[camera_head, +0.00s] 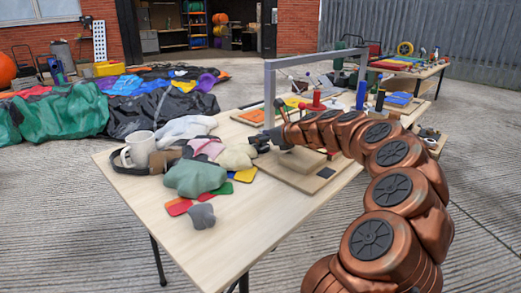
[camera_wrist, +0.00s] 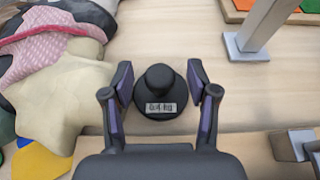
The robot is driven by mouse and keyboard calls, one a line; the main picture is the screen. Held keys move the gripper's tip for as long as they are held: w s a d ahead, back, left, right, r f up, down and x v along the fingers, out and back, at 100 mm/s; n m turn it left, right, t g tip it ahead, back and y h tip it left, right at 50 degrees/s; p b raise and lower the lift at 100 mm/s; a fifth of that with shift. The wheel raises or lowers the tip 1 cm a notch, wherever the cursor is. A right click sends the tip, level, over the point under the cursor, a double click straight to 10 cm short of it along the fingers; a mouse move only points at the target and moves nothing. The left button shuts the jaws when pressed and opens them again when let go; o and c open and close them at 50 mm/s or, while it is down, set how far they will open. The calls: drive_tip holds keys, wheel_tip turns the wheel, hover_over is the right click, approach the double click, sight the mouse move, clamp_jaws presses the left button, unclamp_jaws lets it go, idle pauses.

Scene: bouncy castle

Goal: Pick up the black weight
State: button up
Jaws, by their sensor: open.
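The black weight (camera_wrist: 158,101) stands upright on the light wooden table in the wrist view, with a round knob on top and a pale label on its front. My gripper (camera_wrist: 160,88) is open, with one finger on each side of the weight. Small gaps appear to show between the fingers and the weight. In the head view my gripper (camera_head: 262,141) is low over the table beside the cloth items, and I cannot make out the weight clearly there.
A beige cloth item (camera_wrist: 62,92) lies close left of my gripper. A grey metal frame (camera_head: 269,95) stands on the table, its foot (camera_wrist: 246,46) to the upper right in the wrist view. A white mug (camera_head: 140,148) stands left. The table's front part (camera_head: 215,250) is clear.

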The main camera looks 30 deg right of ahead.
drive_tip(key=shift+w+a+f, duration=0.15)
drive_tip(key=shift+w+f, duration=0.05)
drive_tip(key=shift+w, duration=0.2)
drive_tip(key=shift+c, duration=0.4)
clamp_jaws()
